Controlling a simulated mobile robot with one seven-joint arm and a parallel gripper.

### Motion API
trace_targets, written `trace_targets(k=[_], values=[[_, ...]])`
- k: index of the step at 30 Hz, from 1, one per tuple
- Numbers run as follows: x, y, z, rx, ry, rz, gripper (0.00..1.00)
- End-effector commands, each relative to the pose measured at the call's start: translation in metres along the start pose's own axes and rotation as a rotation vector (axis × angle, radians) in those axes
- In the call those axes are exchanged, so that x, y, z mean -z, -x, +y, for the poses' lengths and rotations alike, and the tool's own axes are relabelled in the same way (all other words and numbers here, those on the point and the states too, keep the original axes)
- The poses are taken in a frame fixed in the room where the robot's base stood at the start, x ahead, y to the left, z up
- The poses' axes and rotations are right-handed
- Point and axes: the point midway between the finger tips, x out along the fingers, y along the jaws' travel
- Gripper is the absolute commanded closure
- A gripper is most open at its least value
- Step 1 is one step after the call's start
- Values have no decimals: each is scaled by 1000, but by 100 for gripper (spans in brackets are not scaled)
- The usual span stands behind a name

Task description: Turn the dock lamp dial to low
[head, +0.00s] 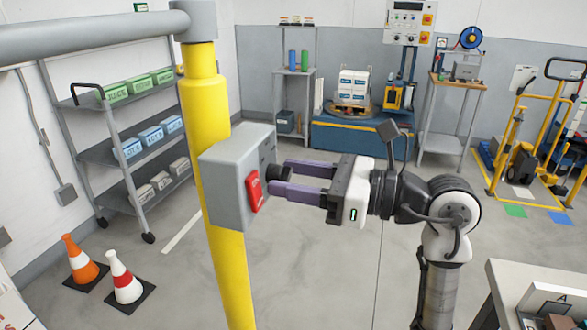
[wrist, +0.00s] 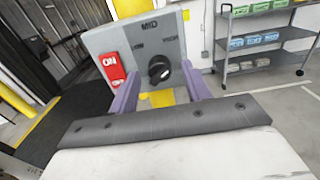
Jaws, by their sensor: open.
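The grey control box (head: 228,165) is fixed to a yellow post. Its black round dial (wrist: 159,69) faces my gripper, with MID printed above it and fainter words to its upper left and upper right. A small white mark shows on the dial, but which setting it points to I cannot tell. A red ON switch (wrist: 111,68) is left of the dial. My gripper (head: 279,176) is open, with its purple fingers on either side of the dial (head: 280,173). Whether they touch it I cannot tell.
The yellow post (head: 203,90) carries a grey pipe overhead. A shelf cart (head: 140,150) with several bins stands behind it on the left, near two cones (head: 83,262). A table edge (head: 495,290) is at the lower right. The middle floor is clear.

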Motion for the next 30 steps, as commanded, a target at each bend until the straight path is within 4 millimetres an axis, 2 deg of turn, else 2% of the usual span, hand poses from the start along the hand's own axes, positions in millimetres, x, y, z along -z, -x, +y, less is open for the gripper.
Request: trace_targets(k=[10, 20, 30], values=[[0, -4, 0, 0, 0, 0, 52], [0, -4, 0, 0, 0, 0, 95], [3, -4, 0, 0, 49, 0, 97]])
